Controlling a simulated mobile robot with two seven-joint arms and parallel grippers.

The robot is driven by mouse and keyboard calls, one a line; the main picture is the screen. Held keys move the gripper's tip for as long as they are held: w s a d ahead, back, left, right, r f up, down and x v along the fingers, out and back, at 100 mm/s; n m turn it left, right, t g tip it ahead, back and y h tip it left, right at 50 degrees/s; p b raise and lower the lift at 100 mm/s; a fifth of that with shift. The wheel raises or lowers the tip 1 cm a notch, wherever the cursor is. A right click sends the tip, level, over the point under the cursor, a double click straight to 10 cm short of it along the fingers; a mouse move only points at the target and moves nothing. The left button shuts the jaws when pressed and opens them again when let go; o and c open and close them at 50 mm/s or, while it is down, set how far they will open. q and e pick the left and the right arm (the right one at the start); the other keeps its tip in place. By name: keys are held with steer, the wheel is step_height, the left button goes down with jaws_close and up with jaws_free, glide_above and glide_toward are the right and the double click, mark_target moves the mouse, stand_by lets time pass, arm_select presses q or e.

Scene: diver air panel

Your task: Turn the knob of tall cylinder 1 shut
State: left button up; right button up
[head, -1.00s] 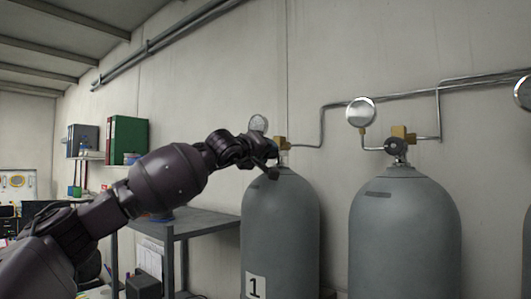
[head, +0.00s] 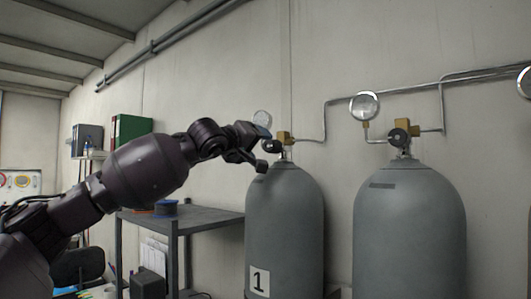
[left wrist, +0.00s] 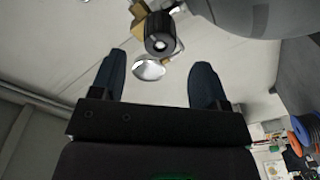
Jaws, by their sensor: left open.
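Tall cylinder 1 (head: 284,220) is a grey tank with a "1" label, standing upright near the wall. Its black round knob (head: 272,146) is on the brass valve (head: 285,137) at its top. The knob (left wrist: 161,34) also shows in the left wrist view, with a pale centre. My left gripper (head: 261,149) is at the knob's left side in the head view. In the left wrist view my left gripper (left wrist: 159,62) is open and empty, its fingers spread either side of the knob's line. The knob appears just beyond the fingertips. My right gripper is not in view.
A round gauge (head: 262,118) sits behind the valve, close to my gripper. A second grey cylinder (head: 410,230) stands to the right with its own knob (head: 399,138) and gauge (head: 364,106). A dark shelf table (head: 190,219) is left of cylinder 1.

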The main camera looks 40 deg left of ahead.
arm_select(q)
steer(key=s+b, duration=0.1)
steer(key=s, duration=0.3)
steer(key=shift+s, duration=0.35)
